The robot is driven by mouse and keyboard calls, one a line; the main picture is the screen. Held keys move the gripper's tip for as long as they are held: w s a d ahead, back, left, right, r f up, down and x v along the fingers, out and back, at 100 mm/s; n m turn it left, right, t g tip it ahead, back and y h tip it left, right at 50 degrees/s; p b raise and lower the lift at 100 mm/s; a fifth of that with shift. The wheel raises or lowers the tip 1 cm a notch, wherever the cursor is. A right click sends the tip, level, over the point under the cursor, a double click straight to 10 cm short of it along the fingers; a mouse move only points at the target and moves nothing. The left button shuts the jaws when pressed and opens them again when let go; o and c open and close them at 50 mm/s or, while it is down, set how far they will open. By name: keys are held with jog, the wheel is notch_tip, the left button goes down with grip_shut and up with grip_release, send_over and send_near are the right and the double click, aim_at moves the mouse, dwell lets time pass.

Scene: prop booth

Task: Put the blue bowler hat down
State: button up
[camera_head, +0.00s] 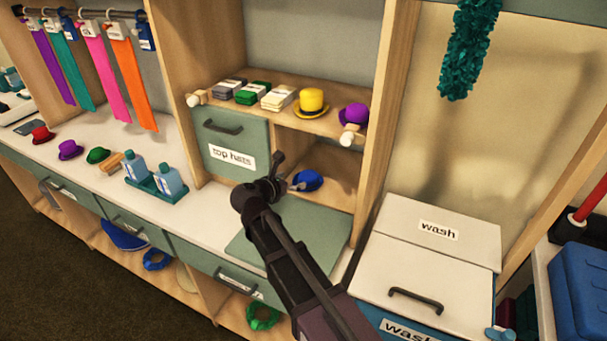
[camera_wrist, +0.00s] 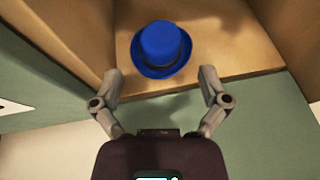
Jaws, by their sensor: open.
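The blue bowler hat (camera_head: 308,180) sits upright on the wooden floor of the open cubby (camera_head: 335,165) beside the "top hats" door. In the wrist view the blue bowler hat (camera_wrist: 161,48) shows whole, with a dark band, resting on the cubby floor (camera_wrist: 215,75). My gripper (camera_wrist: 160,80) is open and empty, its two fingers apart on either side at the cubby's front edge. The hat lies just beyond the fingertips and appears clear of them. In the head view my gripper (camera_head: 284,170) is at the cubby mouth, partly hiding the opening.
The "top hats" door (camera_head: 232,145) is left of the cubby. A green lowered flap (camera_head: 290,232) lies in front below. The shelf above holds a yellow hat (camera_head: 311,102) and a purple hat (camera_head: 354,115). A "wash" bin (camera_head: 430,255) stands at right.

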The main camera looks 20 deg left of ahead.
jog(key=shift+v, duration=1.2)
jog(key=shift+p, duration=0.35)
